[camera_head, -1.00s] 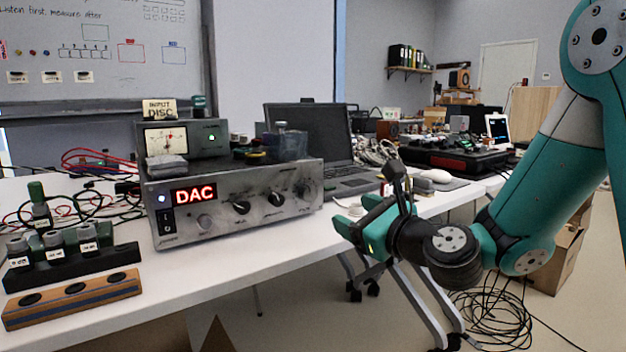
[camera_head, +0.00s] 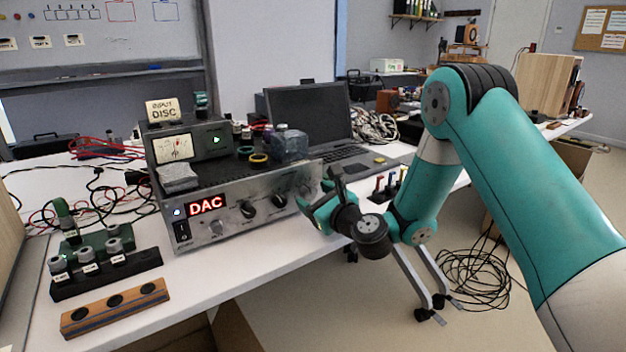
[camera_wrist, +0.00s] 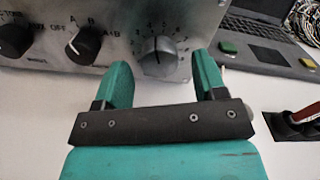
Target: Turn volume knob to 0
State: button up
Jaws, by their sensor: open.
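The silver amplifier (camera_head: 235,225) stands on the white table with a lit red "DAC" display (camera_head: 207,204). The volume knob (camera_wrist: 158,58) is a large silver dial with numbers around it, at the right end of the front panel in the wrist view. Its dark pointer line points roughly straight up, near the middle of the scale. My gripper (camera_wrist: 160,66) is open, its two green fingers on either side of the knob in that view; contact cannot be told. In the head view my gripper (camera_head: 318,207) is at the panel's right end and partly covers that area.
A selector knob marked A, B, A+B (camera_wrist: 86,42) sits left of my left finger. A laptop (camera_head: 315,125) stands behind and right of the amplifier. A meter box (camera_head: 190,145) and small items rest on top. Wooden and black holders (camera_head: 115,305) are at the front left.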

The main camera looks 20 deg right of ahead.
jog(key=shift+w+a+p, duration=0.2)
jog(key=shift+w+p, duration=0.2)
jog(key=shift+w, duration=0.15)
jog(key=c, duration=0.9)
